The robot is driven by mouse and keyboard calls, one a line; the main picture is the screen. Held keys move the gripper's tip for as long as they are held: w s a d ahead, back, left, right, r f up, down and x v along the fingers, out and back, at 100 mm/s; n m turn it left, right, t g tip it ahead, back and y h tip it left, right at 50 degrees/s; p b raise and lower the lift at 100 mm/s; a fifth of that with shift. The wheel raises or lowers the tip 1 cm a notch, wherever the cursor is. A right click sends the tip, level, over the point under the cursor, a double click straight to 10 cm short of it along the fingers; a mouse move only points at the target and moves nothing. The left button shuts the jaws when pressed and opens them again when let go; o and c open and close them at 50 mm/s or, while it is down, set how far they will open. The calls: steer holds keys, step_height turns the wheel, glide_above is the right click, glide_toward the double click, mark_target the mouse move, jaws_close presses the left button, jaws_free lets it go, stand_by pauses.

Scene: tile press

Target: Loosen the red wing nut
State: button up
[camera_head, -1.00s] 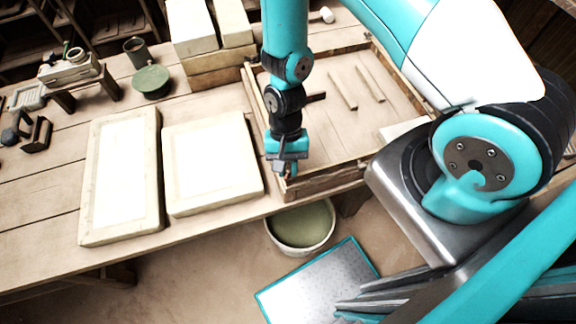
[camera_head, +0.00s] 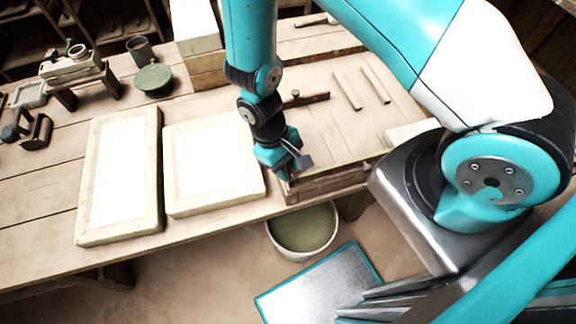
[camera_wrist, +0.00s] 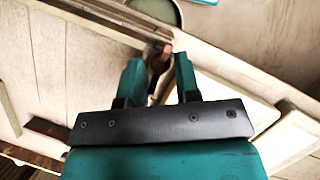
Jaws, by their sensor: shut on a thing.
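My gripper (camera_head: 290,163) is at the front left corner of the wooden press frame (camera_head: 325,184), tilted and turned. In the wrist view its two teal fingers (camera_wrist: 158,68) close around a small reddish-brown piece, the red wing nut (camera_wrist: 157,50), at the end of the frame's rail. The wing nut is small and dark there, and its wings are partly hidden by the fingers. In the head view the gripper and wrist hide it.
Two pale slabs in frames (camera_head: 215,170) lie left of the gripper, close by. A pale green bucket (camera_head: 302,230) stands below the table edge. Loose wooden strips (camera_head: 347,90) and a dark red bar (camera_head: 305,100) lie behind. A green round stand (camera_head: 153,80) is at back left.

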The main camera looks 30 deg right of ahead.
steer(key=shift+o, duration=0.2)
steer(key=shift+s+d+n+h, duration=0.1)
steer(key=shift+s+n+h, duration=0.25)
steer(key=shift+n, duration=0.15)
steer(key=o, duration=0.7)
steer(key=shift+c, duration=0.2)
steer(key=shift+w, duration=0.1)
steer(key=shift+w+r, duration=0.2)
steer(key=b+v, duration=0.3)
steer(key=v, duration=1.4)
steer(key=shift+s+d, duration=0.15)
steer(key=shift+s, duration=0.05)
steer(key=s+r+n+t+y, duration=0.1)
steer(key=s+r+t+y, duration=0.3)
steer(key=s+r, duration=0.8)
step_height(320, 180, up, 3)
steer(key=shift+s+d+f+n+y+b, duration=0.1)
steer(key=shift+s+d+n+y+b, duration=0.2)
steer(key=shift+y, duration=0.95)
